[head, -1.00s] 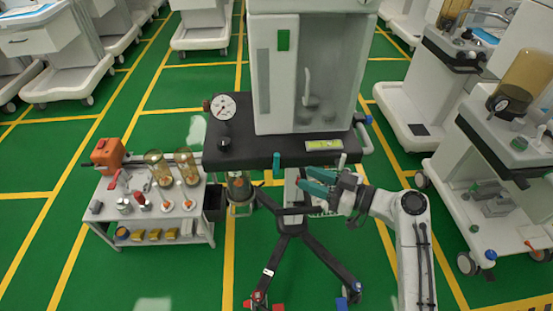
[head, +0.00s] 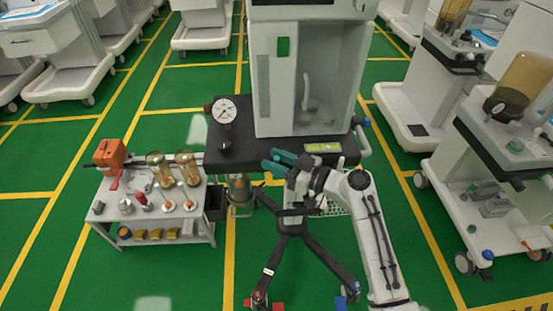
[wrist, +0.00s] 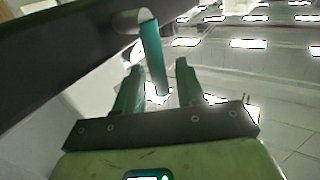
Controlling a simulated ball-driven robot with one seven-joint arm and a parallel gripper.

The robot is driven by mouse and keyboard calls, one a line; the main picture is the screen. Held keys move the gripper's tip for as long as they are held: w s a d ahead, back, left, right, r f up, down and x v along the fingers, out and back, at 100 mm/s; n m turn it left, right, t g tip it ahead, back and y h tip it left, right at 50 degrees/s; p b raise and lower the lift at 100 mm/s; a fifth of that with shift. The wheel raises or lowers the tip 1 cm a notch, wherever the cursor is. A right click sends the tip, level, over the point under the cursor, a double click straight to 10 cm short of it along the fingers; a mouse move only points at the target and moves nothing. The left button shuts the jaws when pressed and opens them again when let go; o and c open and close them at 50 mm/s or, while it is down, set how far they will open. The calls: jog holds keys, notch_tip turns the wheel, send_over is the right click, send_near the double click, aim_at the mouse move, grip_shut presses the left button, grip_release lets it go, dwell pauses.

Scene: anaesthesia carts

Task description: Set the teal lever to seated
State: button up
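The teal lever (wrist: 153,58) hangs from a grey pivot on the dark edge of the anaesthesia cart in the wrist view, slightly tilted. My gripper (wrist: 158,75) is open, with one teal finger on each side of the lever's lower end. A gap shows on both sides, and I see no clear contact. In the head view, my gripper (head: 274,160) is at the front edge of the cart's black worktop (head: 255,151). There the lever cannot be told apart from the teal fingers.
A pressure gauge (head: 222,110) and a black knob (head: 224,146) are at the worktop's left. A yellow-green display (head: 322,148) is right of my gripper. A side table (head: 105,215) with canisters stands at left. Other carts stand at right.

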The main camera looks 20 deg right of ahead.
jog(key=shift+c, duration=0.2)
grip_shut()
dwell(0.4)
